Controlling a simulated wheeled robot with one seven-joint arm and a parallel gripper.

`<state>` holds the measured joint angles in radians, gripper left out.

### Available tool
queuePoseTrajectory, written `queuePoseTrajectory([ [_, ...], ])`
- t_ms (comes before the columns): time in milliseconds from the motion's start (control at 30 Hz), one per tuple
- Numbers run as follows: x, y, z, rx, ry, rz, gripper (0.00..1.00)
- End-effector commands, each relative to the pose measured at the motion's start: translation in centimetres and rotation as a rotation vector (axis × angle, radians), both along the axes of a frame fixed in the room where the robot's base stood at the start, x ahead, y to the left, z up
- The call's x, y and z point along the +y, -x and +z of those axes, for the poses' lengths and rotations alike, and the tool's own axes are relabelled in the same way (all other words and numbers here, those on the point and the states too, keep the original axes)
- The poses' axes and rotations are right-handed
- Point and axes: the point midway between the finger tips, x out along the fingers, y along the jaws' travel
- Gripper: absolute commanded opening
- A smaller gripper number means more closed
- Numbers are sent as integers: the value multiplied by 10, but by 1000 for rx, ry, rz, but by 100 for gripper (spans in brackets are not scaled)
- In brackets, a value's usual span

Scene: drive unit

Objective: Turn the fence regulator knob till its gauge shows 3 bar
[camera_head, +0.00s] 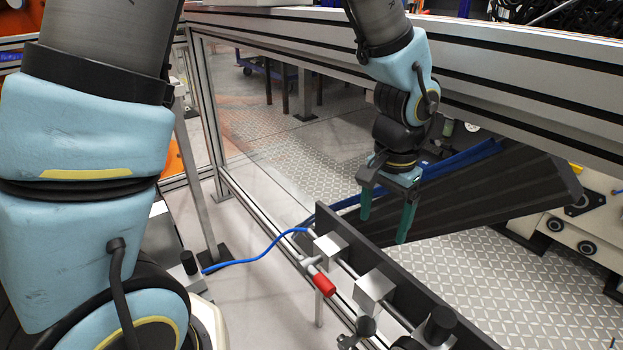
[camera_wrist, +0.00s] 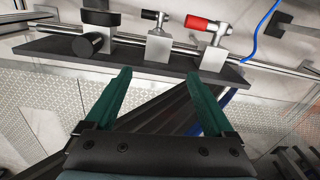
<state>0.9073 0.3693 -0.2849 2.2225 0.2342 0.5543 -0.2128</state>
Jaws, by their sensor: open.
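A black cylindrical knob (camera_head: 438,325) sits on a metal block at the near end of a rail with valves. What looks like the same knob shows at upper left in the wrist view (camera_wrist: 88,44). A second black knob (camera_head: 190,262) stands on a block at lower left, near the blue hose's end. I cannot tell which is the fence regulator knob, and no gauge reading is legible. My gripper (camera_head: 384,226) is open and empty, with green fingers pointing down beyond the rail's dark backing plate. In the wrist view (camera_wrist: 158,97) its fingers point towards the rail, apart from the knob.
A red-handled valve (camera_head: 322,283) and a dark-handled valve (camera_wrist: 152,16) are on the same rail. A blue hose (camera_head: 255,258) curves left from the rail. A long aluminium beam (camera_head: 500,65) runs behind my gripper. A dark ribbed chute (camera_head: 480,205) lies beyond the fingers.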

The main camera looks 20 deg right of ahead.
Motion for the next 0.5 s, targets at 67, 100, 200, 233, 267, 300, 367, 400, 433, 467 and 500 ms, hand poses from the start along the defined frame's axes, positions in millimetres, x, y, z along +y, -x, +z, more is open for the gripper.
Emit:
queuePoseTrajectory([
  [67, 10, -12, 6, -3, 3, 39, 88],
  [100, 15, -18, 8, -4, 4, 58, 88],
  [200, 28, -32, 13, -7, 6, 103, 88],
  [233, 32, -36, 15, -8, 7, 115, 88],
  [267, 35, -39, 16, -9, 9, 128, 88],
  [300, 41, -45, 19, -11, 10, 146, 88],
  [367, 49, -52, 21, -12, 12, 173, 88],
  [400, 54, -56, 23, -13, 13, 191, 88],
  [433, 59, -60, 25, -14, 14, 206, 88],
  [467, 63, -64, 27, -15, 15, 220, 88],
  [500, 68, -68, 29, -17, 16, 238, 88],
])
